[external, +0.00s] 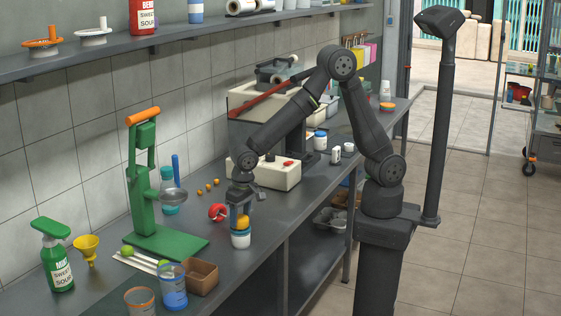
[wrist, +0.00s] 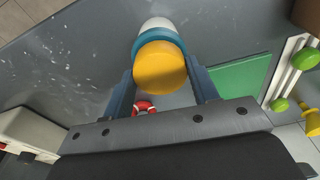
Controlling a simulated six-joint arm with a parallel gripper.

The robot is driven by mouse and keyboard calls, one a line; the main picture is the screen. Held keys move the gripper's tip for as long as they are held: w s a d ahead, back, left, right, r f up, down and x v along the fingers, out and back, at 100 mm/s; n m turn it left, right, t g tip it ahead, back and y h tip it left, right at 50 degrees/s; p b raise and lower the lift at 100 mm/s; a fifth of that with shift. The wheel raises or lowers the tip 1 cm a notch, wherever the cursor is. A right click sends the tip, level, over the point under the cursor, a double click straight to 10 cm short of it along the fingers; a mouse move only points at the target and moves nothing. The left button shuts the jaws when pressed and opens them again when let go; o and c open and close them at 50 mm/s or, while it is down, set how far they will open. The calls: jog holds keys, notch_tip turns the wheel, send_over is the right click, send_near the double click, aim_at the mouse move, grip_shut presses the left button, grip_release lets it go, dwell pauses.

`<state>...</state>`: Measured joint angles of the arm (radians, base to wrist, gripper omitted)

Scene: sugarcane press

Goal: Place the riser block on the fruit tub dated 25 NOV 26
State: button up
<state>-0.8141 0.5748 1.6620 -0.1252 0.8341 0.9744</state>
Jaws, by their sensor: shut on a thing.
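My gripper (external: 241,213) points down over the counter and is shut on a yellow-orange round block, apparently the riser block (external: 242,222). In the wrist view the block (wrist: 160,68) sits between the blue fingers of my gripper (wrist: 163,85). Directly beneath it stands a white tub with a blue band (external: 241,239), which also shows beyond the block in the wrist view (wrist: 158,24). I cannot tell whether block and tub touch. A blue tub (external: 173,290) and an orange-rimmed clear tub (external: 140,301) stand at the front. No date is readable on any tub.
A green press (external: 145,190) stands left of my gripper, with a red-and-white ring-like item (external: 217,212) close by. A brown box (external: 202,277), yellow funnel (external: 87,249) and spray bottle (external: 56,258) are further forward. A cream machine (external: 266,172) stands behind. The counter's open edge is close on the right.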

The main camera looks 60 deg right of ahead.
aim_at(244, 219)
jog(key=shift+f, duration=0.2)
jog(key=o, duration=1)
jog(key=shift+f, duration=0.1)
notch_tip(244, 219, up, 12)
jog(key=s, duration=0.1)
jog(key=shift+s, duration=0.2)
